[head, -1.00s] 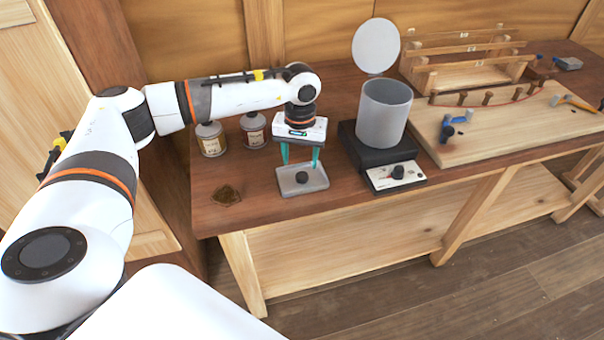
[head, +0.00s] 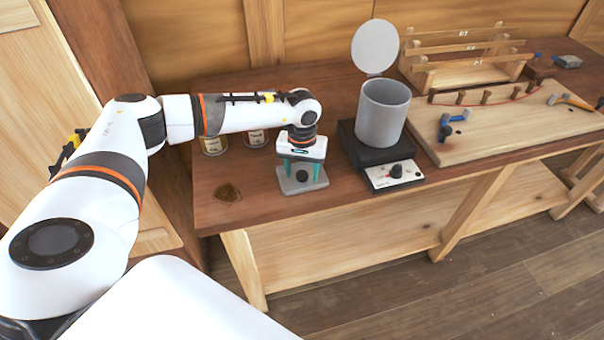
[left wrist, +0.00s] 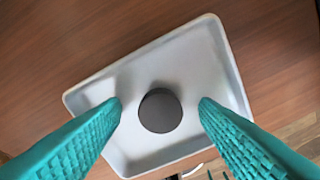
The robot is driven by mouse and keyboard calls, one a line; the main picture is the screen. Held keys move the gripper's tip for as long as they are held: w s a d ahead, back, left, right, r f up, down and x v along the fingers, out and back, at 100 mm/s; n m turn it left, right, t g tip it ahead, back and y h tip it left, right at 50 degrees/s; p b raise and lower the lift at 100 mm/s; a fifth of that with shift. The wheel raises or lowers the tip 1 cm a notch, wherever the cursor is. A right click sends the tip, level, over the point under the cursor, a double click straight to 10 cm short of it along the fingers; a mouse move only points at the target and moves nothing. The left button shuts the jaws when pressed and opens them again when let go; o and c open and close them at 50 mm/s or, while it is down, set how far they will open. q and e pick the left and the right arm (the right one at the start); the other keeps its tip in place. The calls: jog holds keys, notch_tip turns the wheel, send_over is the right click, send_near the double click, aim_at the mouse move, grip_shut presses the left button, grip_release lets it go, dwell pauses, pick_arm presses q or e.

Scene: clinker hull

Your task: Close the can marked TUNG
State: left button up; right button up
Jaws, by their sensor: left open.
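Two small cans with pale labels, a left one (head: 214,146) and a right one (head: 257,138), stand at the back left of the bench. My left forearm hides their tops, and I cannot read which is marked TUNG. A dark round cap (left wrist: 160,110) lies in a shallow grey tray (left wrist: 205,40); the tray also shows in the head view (head: 290,189). My left gripper (head: 302,171) points down over the tray, open. In the left wrist view its teal fingers (left wrist: 160,104) are on either side of the cap, with gaps. My right gripper is out of view.
Right of the tray stands a grey pot (head: 382,113) with its lid raised, on a black heater (head: 372,153) with a dial. A small brown piece (head: 228,193) lies left of the tray. A wooden board (head: 500,120) with tools is farther right.

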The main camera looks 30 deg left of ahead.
aim_at(302, 174)
pick_arm(q)
jog(key=shift+c, duration=0.3)
jog(key=c, duration=1)
jog(key=shift+o, duration=0.2)
notch_tip(302, 174, up, 10)
jog(key=b, duration=0.2)
